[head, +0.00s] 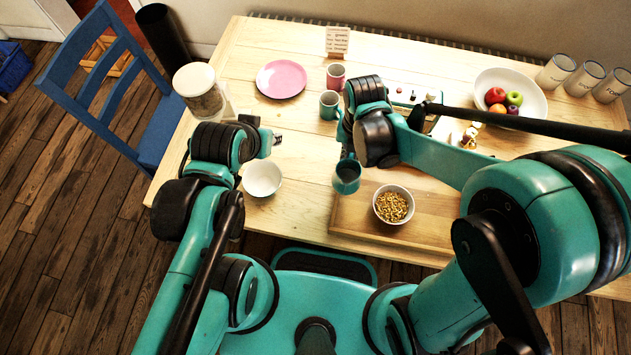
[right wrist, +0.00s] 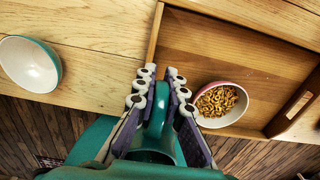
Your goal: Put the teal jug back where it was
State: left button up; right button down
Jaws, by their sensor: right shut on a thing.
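The cereal bowl (head: 393,221) stands on the wooden tray (head: 425,226). A white-lined bowl (head: 262,178) is at the left. A grey-green mug (head: 329,105), a pink mug (head: 336,75) and a pink plate (head: 281,79) are farther back. Bare table lies between plate and white-lined bowl.

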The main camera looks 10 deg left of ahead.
jog(key=a+f+b, duration=0.1)
jog(key=a, duration=0.1)
jog(key=s+a+f, duration=0.1)
jog(key=a+f, duration=0.1)
jog(key=a, duration=0.1)
jog(key=a+f+b, duration=0.1)
jog(key=a+f, duration=0.1)
jog(key=a, duration=0.1)
jog(key=shift+s+a+f+b, duration=0.15)
jog(key=shift+s+a+b, duration=0.05)
jog(key=shift+s+b, duration=0.15)
notch_tip(320, 180, down, 4)
jog(key=shift+f+b, duration=0.1)
jog(key=shift+b, duration=1)
jog(key=c, duration=2)
grip_release()
jog(key=shift+c, duration=0.2)
jog(key=o, duration=0.4)
